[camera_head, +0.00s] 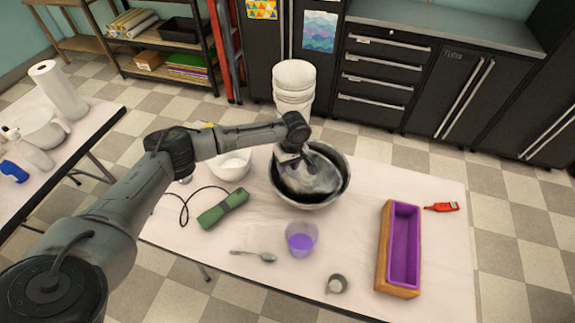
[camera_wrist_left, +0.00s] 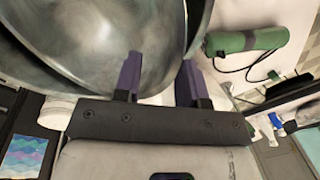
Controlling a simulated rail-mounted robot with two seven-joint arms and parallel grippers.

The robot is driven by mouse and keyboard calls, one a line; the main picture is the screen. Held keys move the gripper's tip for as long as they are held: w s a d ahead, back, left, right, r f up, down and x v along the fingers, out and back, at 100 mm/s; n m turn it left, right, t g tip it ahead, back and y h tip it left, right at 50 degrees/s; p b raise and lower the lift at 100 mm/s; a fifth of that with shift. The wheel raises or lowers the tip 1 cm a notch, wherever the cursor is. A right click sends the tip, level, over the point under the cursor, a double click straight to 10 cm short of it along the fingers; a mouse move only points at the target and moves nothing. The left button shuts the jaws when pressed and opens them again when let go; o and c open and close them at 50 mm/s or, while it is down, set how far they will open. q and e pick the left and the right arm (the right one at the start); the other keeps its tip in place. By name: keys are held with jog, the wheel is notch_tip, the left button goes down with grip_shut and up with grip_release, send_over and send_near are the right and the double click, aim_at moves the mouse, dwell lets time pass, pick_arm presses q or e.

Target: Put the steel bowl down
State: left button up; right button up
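The steel bowl (camera_head: 315,178) is tilted over a larger metal bowl (camera_head: 334,199) on the white-covered table, and the two overlap in the head view. My left gripper (camera_head: 288,157) is at the steel bowl's left upper edge. In the left wrist view its two dark fingers (camera_wrist_left: 160,82) stand on either side of the bowl's rim, and the steel bowl (camera_wrist_left: 125,25) fills the upper left. The gripper looks shut on that rim. Whether the two bowls touch is hidden. My right gripper is not in view.
Left of the bowls are a white bowl (camera_head: 232,166) and a green stick blender (camera_head: 223,208) with a black cord. In front are a purple-filled cup (camera_head: 301,240), a spoon (camera_head: 255,256) and a small cup (camera_head: 336,284). A purple-lined wooden mold (camera_head: 385,250) and red thermometer (camera_head: 442,207) lie right.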

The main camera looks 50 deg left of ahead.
pick_arm(q)
jog(key=shift+r, duration=0.1)
notch_tip(320, 180, up, 12)
jog(key=w+p, duration=0.1)
jog(key=shift+w+d+p, duration=0.25)
jog(key=shift+w+p, duration=0.05)
jog(key=shift+p, duration=0.05)
dwell(0.3)
